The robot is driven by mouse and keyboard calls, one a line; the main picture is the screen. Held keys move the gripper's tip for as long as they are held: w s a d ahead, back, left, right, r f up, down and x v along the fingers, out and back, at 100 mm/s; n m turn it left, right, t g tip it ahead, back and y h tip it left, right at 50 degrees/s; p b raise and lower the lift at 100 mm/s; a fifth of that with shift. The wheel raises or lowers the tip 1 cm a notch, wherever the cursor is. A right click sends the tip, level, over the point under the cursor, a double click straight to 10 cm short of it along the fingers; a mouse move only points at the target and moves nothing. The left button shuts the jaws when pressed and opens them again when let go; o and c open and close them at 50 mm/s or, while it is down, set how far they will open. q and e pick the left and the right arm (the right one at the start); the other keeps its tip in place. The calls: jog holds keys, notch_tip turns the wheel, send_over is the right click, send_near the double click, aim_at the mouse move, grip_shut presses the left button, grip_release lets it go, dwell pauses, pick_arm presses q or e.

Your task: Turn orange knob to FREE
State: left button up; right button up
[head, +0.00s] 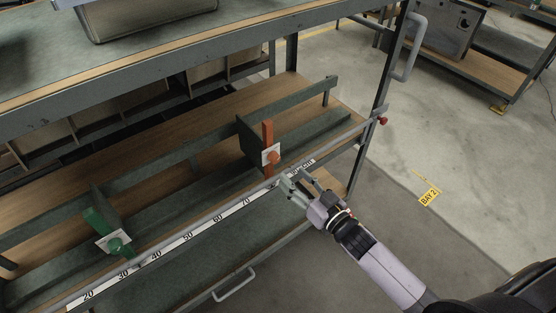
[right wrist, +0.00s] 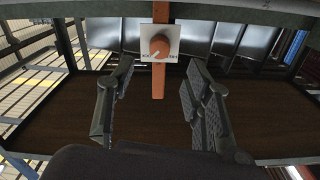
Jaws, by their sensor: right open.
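The orange knob (head: 273,157) sits on a white plate on an orange upright, on the lower shelf of the rack in the head view. In the right wrist view the orange knob (right wrist: 160,47) is at upper centre, with its white plate (right wrist: 172,32) around it; the plate's lettering is too small to read. My right gripper (head: 296,183) is just in front of and below the knob. In the wrist view its two fingers (right wrist: 155,95) are spread apart with nothing between them, and the knob lies beyond them. My left gripper is not in view.
A green knob (head: 116,244) on a similar plate stands further left. A numbered scale strip (head: 190,235) runs along the shelf front. The upper shelf edge (head: 190,67) is above. A small red knob (head: 383,121) is at the rail's right end. Open floor lies right.

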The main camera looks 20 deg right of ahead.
aim_at(277, 161)
jog(key=x, duration=0.8)
jog(key=shift+w, duration=0.1)
jog(key=shift+c, duration=0.3)
jog(key=shift+f, duration=0.1)
grip_shut()
